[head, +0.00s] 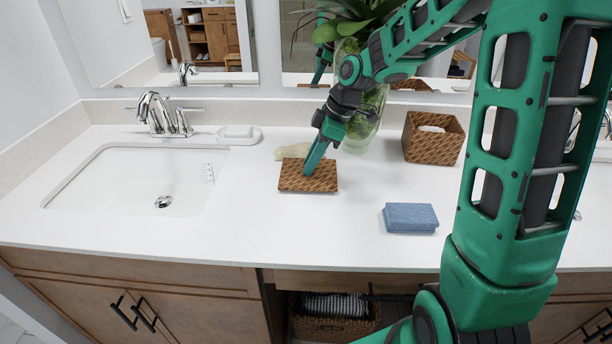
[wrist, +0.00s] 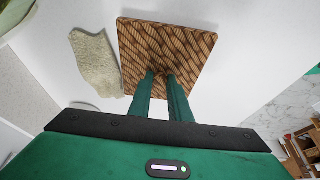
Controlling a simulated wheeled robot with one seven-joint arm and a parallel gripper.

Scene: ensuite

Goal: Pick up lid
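The lid (head: 298,184) is a flat brown woven square lying at the middle of the white counter in the head view. It fills the upper middle of the wrist view (wrist: 190,45), seen from above. My gripper (head: 307,172) points down onto the middle of the lid. In the wrist view its two green fingers (wrist: 160,76) are close together, with a small dark part at the lid's centre between their tips. The fingers look closed on that part, though the contact is partly hidden. I see no clear gap between lid and counter.
A pale beige cloth or stone-like piece (head: 292,152) lies just behind the lid. A woven box (head: 433,146), a glass vase with a plant (head: 365,125) and folded blue cloths (head: 410,217) stand to the right. The sink (head: 140,180) and soap dish (head: 239,134) are left.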

